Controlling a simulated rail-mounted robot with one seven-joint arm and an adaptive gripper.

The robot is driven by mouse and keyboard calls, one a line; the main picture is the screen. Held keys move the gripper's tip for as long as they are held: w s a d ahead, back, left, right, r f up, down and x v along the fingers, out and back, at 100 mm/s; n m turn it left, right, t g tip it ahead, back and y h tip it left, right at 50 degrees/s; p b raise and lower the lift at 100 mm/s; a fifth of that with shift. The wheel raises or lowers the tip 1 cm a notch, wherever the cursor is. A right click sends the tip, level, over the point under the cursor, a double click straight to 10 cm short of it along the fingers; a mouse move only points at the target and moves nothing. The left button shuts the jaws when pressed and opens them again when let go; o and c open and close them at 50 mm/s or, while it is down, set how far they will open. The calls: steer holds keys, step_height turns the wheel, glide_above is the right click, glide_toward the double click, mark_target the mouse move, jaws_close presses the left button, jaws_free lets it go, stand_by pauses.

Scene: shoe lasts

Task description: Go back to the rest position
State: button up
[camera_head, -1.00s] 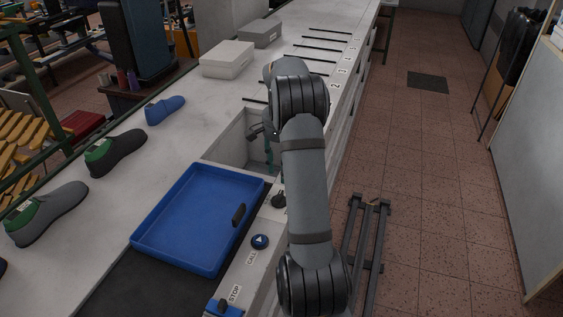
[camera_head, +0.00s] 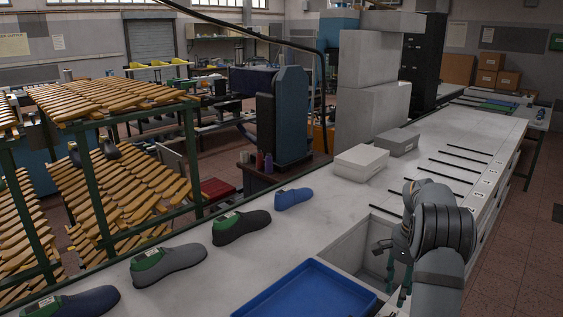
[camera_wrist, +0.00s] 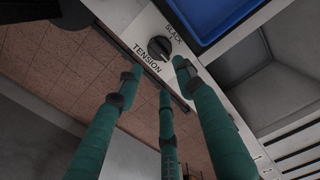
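My gripper (camera_head: 398,283) hangs from my arm at the right of the head view, at the open recess in the white counter (camera_head: 331,219). Its green fingers also fill the wrist view (camera_wrist: 158,80), spread apart with nothing between them, so it is open and empty. Behind the fingertips, the wrist view shows a black knob (camera_wrist: 158,48) on a panel marked TENSION and SLACK. I cannot tell from these views how far the fingertips are from the panel.
A blue tray (camera_head: 312,291) lies just left of the recess. Two boxes, white (camera_head: 361,162) and grey (camera_head: 397,142), stand beyond. Racks of wooden lasts (camera_head: 110,95) are left.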

mark_target(393, 316)
step_height(393, 316, down, 10)
steer(key=shift+r, duration=0.2)
steer(key=shift+r, duration=0.1)
stand_by(0.3)
